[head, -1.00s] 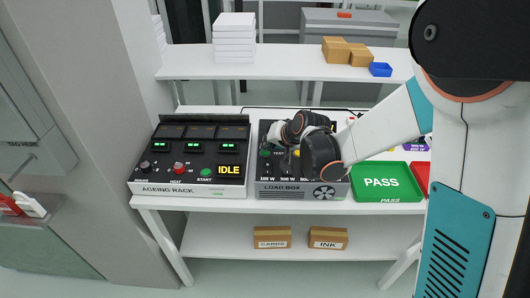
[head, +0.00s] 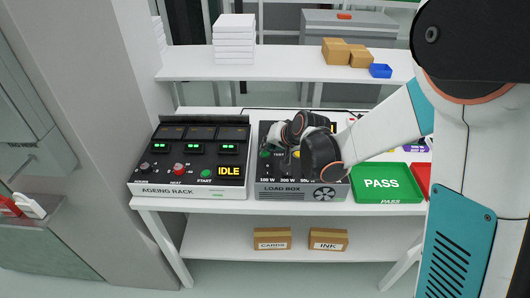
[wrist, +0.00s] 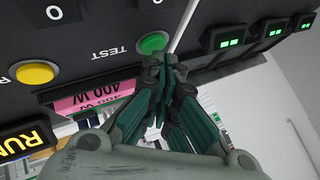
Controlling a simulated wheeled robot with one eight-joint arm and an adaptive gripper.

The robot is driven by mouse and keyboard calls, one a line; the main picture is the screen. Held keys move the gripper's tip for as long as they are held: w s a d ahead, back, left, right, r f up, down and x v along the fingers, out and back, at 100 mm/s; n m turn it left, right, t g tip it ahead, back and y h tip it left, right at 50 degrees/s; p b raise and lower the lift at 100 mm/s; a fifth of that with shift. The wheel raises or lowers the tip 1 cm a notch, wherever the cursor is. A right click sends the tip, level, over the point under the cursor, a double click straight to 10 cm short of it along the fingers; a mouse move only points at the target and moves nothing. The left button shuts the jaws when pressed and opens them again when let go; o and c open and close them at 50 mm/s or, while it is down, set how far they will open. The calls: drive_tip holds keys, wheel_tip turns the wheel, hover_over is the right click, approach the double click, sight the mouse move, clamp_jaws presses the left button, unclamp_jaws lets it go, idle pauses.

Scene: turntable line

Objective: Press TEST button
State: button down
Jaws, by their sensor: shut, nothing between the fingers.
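The green TEST button (wrist: 152,43) sits on the dark top panel of the load box, beside the white word TEST. It also shows in the head view (head: 265,154), left of my wrist. My gripper (wrist: 159,62) is shut and empty. In the wrist view its fingertips lie at the near edge of the button; I cannot tell whether they touch it. In the head view my wrist and arm cover much of the load box (head: 275,193), and the fingertips are hard to make out.
A yellow button (wrist: 35,73), a pink 400 W label (wrist: 95,90) and a lit RUN display (wrist: 25,142) are close by. The ageing rack (head: 165,190), showing IDLE, stands left of the load box. A green PASS tray (head: 385,197) lies to the right.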

drive_tip(key=shift+r, duration=0.5)
drive_tip(key=shift+r+p, duration=1.9)
drive_tip(key=shift+r, duration=0.6)
drive_tip(key=shift+s+d+r, duration=0.1)
drive_tip(key=s+d+r+n+h, duration=0.1)
drive_tip(key=s+d+r, duration=0.4)
drive_tip(key=s, duration=0.2)
drive_tip(key=s+d+r+h, duration=0.1)
drive_tip(key=s+d+r, duration=0.4)
drive_tip(key=s, duration=0.1)
drive_tip(key=s+d+h, duration=0.1)
drive_tip(key=s+d, duration=0.1)
drive_tip(key=s, duration=0.4)
drive_tip(key=s+d+h, duration=0.1)
drive_tip(key=s+d, duration=0.2)
drive_tip(key=s, duration=0.3)
drive_tip(key=s+d+n+h, duration=0.1)
drive_tip(key=s+d, duration=0.2)
drive_tip(key=s, duration=0.3)
drive_tip(key=shift+d, duration=0.2)
